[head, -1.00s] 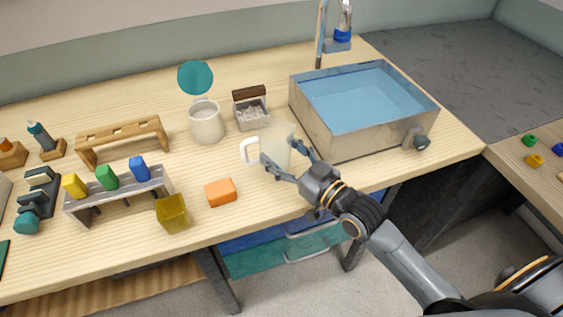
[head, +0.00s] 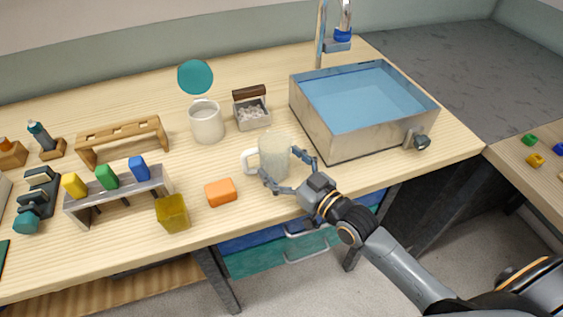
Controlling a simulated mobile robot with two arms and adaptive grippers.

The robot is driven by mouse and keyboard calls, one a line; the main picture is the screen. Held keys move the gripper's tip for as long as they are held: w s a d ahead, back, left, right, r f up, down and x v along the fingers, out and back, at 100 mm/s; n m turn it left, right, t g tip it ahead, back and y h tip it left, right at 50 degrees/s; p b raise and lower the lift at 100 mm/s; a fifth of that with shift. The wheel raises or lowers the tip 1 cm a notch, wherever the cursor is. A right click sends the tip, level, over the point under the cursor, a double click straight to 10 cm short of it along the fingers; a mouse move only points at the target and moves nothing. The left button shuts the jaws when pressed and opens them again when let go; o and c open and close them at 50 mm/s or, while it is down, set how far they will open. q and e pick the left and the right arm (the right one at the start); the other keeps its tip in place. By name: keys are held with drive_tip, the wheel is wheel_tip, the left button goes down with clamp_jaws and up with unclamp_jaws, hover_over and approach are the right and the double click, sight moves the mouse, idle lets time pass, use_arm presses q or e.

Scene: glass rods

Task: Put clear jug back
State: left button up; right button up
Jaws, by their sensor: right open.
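The clear jug (head: 274,153) stands upright on the wooden bench, left of the sink basin, with its white handle toward the left. My right gripper (head: 290,167) is open at the jug's front right side. One finger lies in front of the jug's lower part and the other is at its right side. Whether the fingers touch the jug I cannot tell. My left gripper is not in view.
A water-filled basin (head: 330,142) stands right of the jug. A white mug (head: 206,122) and a small box of white pieces (head: 253,113) stand behind it. An orange block (head: 220,192) and a yellow cube (head: 172,213) lie to the left, near the front edge.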

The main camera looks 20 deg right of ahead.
drive_tip(key=shift+r, duration=0.2)
drive_tip(key=shift+s+d+f, duration=0.1)
drive_tip(key=shift+s+d, duration=0.05)
drive_tip(key=shift+s, duration=0.15)
drive_tip(key=b+v, duration=0.1)
drive_tip(key=v, duration=0.8)
drive_tip(key=shift+s+d, duration=0.15)
drive_tip(key=shift+s, duration=0.25)
drive_tip(key=shift+v, duration=0.75)
